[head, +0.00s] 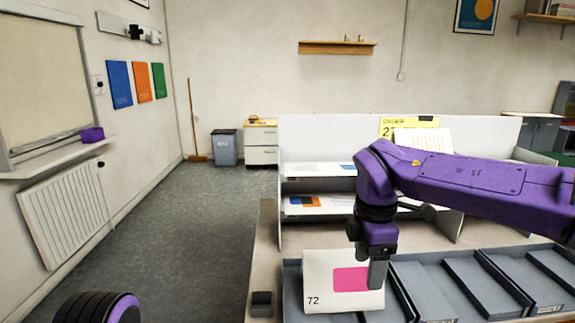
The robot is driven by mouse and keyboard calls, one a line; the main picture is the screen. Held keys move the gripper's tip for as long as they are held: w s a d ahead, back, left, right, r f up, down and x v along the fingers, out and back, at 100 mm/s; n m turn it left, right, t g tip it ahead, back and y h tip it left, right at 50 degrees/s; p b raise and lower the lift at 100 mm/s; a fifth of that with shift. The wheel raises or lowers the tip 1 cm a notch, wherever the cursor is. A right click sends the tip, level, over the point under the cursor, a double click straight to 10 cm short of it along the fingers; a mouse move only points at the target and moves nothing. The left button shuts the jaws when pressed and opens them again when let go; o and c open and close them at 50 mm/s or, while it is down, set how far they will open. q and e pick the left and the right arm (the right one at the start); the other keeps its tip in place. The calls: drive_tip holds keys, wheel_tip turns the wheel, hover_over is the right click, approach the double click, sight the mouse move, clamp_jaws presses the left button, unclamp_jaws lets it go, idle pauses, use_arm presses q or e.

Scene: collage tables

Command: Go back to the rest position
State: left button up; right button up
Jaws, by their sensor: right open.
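My right arm comes in from the right, and its gripper (378,272) points down over the trays on the table. It is open, with a finger in front of the right part of a white card (318,283). The card carries a pink rectangle and the number 72 and stands nearly upright at the leftmost tray. I cannot tell whether the finger touches it. A rounded purple and black part of my left arm shows at the bottom left. My left gripper is out of view.
Grey divided trays (455,275) line the front of the table (266,228). Behind them a white shelf unit (318,136) holds printed sheets, with a yellow sign (397,123) on top. A small dark block (261,298) sits at the table's left. Open floor (205,225) lies left of the table.

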drive_tip(key=s+d+f+n+t+h, duration=0.1)
drive_tip(key=d+f+n+h, duration=0.2)
drive_tip(key=d+f+n, duration=0.5)
drive_tip(key=s+d+f+n+t+h, duration=0.1)
drive_tip(key=s+f+n+h, duration=0.15)
drive_tip(key=f+n, duration=0.7)
drive_tip(key=s+d+f+n+t+h, duration=0.1)
drive_tip(key=d+f+n+t+h, duration=0.3)
drive_tip(key=f, duration=0.9)
drive_tip(key=s+d+f+n+g+y, duration=0.1)
drive_tip(key=s+f+n+y, duration=0.2)
drive_tip(key=s+n, duration=0.9)
drive_tip(key=s+d+f+n+g+y, duration=0.1)
drive_tip(key=s+f+n+g+y, duration=0.1)
drive_tip(key=s+f+n, duration=0.8)
drive_tip(key=s+n+y, duration=0.1)
drive_tip(key=s+n, duration=0.1)
drive_tip(key=n, duration=0.1)
drive_tip(key=shift+s+f, duration=0.15)
